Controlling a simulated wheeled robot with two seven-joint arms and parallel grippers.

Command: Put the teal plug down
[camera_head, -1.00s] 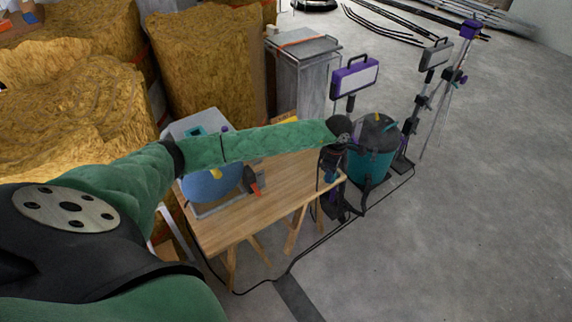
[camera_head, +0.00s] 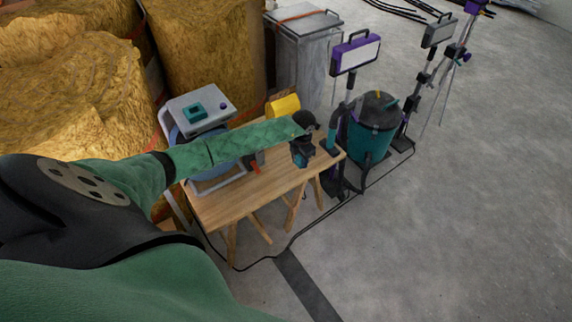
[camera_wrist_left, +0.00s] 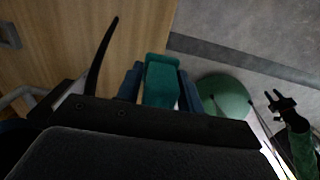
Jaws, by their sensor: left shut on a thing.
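The teal plug (camera_wrist_left: 160,82) is held between the dark fingers of my left gripper (camera_wrist_left: 159,88) in the left wrist view. In the head view my left gripper (camera_head: 302,160) points down over the right end of the wooden table (camera_head: 262,190). The plug is too small and covered to make out there. The wrist view shows the plug by the table's edge, with floor beyond; whether it touches the wood cannot be told. My right gripper (camera_wrist_left: 281,103) shows small at the right of the wrist view, its fingers apart and empty.
A grey machine with a teal socket-like part (camera_head: 195,112) stands at the table's left rear. A teal vacuum (camera_head: 371,138) and a purple lamp (camera_head: 355,54) stand right of the table. A black cable (camera_head: 320,213) runs on the floor.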

